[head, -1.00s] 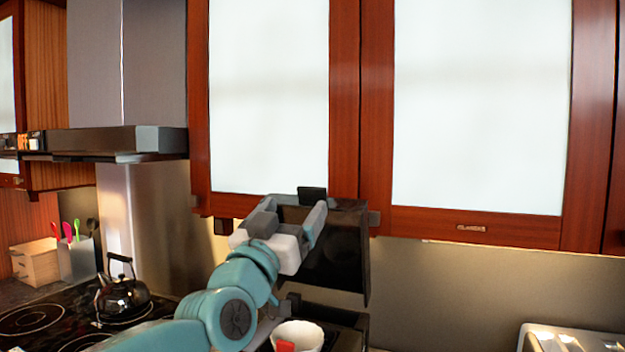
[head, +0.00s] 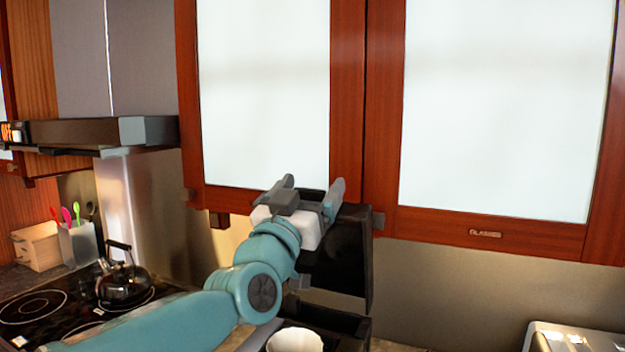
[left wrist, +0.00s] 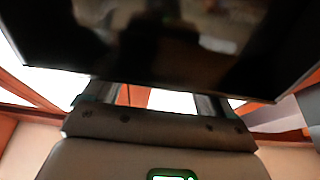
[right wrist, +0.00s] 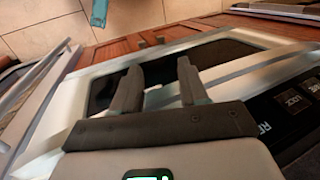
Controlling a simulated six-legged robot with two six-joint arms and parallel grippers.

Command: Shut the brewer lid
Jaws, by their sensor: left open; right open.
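The brewer lid (head: 345,262) is a dark panel raised steeply above the black brewer body (head: 338,320), under the wall cabinets. In the left wrist view the dark glossy lid (left wrist: 170,50) fills the upper part of the picture. My left gripper (head: 309,190) is open at the lid's upper left edge, in front of it. In the left wrist view its fingers (left wrist: 155,97) run up behind the lid's lower edge, so their tips are hidden. I cannot tell whether they touch the lid. My right gripper (right wrist: 160,68) is open and empty, low in front of an appliance with a button panel (right wrist: 290,105).
A white cup (head: 294,340) sits at the brewer's front. Cabinets (head: 270,195) hang close above the lid. A black kettle (head: 124,278) stands on the stovetop (head: 45,305) at left. A metal toaster-like appliance (head: 570,338) stands at lower right.

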